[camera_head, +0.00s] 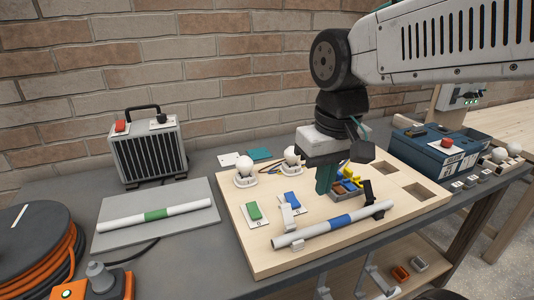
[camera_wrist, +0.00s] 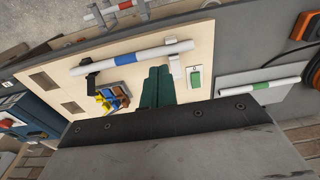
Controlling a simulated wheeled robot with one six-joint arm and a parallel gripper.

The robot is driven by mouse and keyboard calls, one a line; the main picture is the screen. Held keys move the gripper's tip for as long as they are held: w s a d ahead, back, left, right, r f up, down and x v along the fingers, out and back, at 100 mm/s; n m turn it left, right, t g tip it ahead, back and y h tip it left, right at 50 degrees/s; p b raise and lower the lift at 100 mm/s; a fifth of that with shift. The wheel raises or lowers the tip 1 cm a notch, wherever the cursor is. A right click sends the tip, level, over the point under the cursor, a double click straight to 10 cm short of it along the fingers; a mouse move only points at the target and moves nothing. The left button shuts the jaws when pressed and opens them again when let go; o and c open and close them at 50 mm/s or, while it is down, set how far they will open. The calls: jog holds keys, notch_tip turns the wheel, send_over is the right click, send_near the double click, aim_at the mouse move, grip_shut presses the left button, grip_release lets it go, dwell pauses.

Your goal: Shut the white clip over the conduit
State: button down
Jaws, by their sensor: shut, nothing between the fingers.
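The conduit (camera_head: 335,224), a white tube with a blue band, lies across the front of the wooden board; it also shows in the wrist view (camera_wrist: 150,54). The white clip (camera_head: 287,216) is near the conduit's left end, with its arm standing up behind the tube, apparently open; the wrist view shows it too (camera_wrist: 177,67). A black clip (camera_head: 368,191) rises near the conduit's right end. My gripper (camera_head: 325,190) has green fingers pointing down, shut and empty, above the board behind the conduit, right of the white clip. The fingers also fill the wrist view's middle (camera_wrist: 158,84).
Behind the conduit are a green switch (camera_head: 254,211), a blue switch (camera_head: 292,198), two white bulbs (camera_head: 244,167) and a compartment tray of small coloured parts (camera_head: 347,187). Left is a grey plate (camera_head: 186,192) with a green-banded tube. A blue box (camera_head: 440,150) stands right.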

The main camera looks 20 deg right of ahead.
jog(key=w+a+f, duration=0.2)
jog(key=w, duration=1.2)
jog(key=shift+g, duration=0.4)
jog(key=shift+w+a+f, duration=0.1)
jog(key=shift+f, duration=2.35)
jog(key=shift+w+a+f, duration=0.1)
jog(key=shift+f, duration=2.3)
jog(key=shift+s, duration=4.35)
jog(key=shift+w+r, duration=0.15)
jog(key=shift+r, duration=1.1)
jog(key=shift+w+r, duration=0.1)
jog(key=shift+r, duration=1.15)
jog(key=shift+s, duration=0.2)
jog(key=shift+s, duration=0.85)
notch_tip(320, 180, up, 6)
